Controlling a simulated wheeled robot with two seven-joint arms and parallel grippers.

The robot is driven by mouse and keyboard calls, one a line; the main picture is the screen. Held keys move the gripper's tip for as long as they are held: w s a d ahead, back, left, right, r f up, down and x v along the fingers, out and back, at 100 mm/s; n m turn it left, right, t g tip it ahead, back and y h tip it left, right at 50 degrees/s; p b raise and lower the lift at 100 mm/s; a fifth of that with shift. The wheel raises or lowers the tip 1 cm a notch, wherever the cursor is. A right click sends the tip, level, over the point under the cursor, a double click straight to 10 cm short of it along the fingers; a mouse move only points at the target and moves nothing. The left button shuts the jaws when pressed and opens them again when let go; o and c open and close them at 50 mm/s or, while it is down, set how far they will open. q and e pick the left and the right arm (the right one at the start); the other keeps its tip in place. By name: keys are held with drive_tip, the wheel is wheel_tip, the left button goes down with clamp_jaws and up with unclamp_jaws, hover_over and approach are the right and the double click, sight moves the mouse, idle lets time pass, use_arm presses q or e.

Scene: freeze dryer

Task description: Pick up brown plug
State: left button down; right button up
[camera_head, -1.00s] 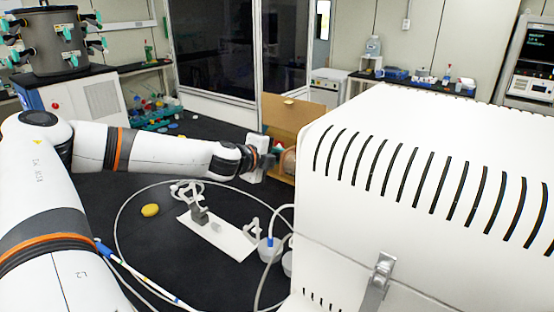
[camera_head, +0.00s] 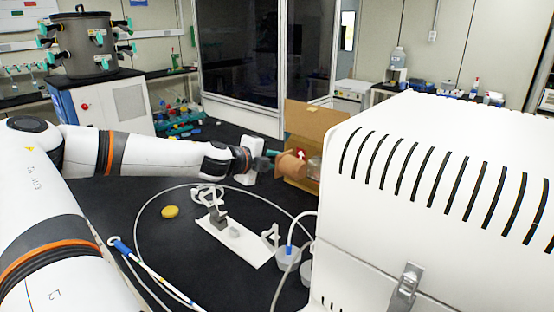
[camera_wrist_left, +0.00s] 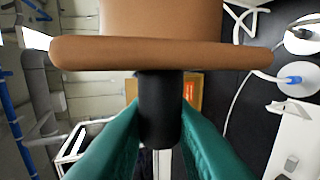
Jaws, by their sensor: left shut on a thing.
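The brown plug (camera_head: 291,164) is a wide tan-brown piece, held in front of the cardboard box in the head view. It fills the top of the left wrist view (camera_wrist_left: 165,53), with a broad rim and a black stem (camera_wrist_left: 160,105). My left gripper (camera_head: 270,160) has its teal fingers (camera_wrist_left: 159,118) shut on the black stem, one on each side. The plug is held above the black bench. My right gripper is in neither view.
A large white machine (camera_head: 440,170) fills the right side. A cardboard box (camera_head: 312,118) stands behind the plug. A white tray (camera_head: 245,250), a yellow object (camera_head: 170,212) and looped tubing lie on the black bench. Bare bench shows around the yellow object.

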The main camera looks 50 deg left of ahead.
use_arm(q)
drive_tip(key=s+d+f+b, duration=0.1)
drive_tip(key=s+b, duration=0.6)
drive_tip(key=s, duration=0.5)
drive_tip(key=shift+d+f, duration=0.15)
drive_tip(key=shift+f, duration=0.25)
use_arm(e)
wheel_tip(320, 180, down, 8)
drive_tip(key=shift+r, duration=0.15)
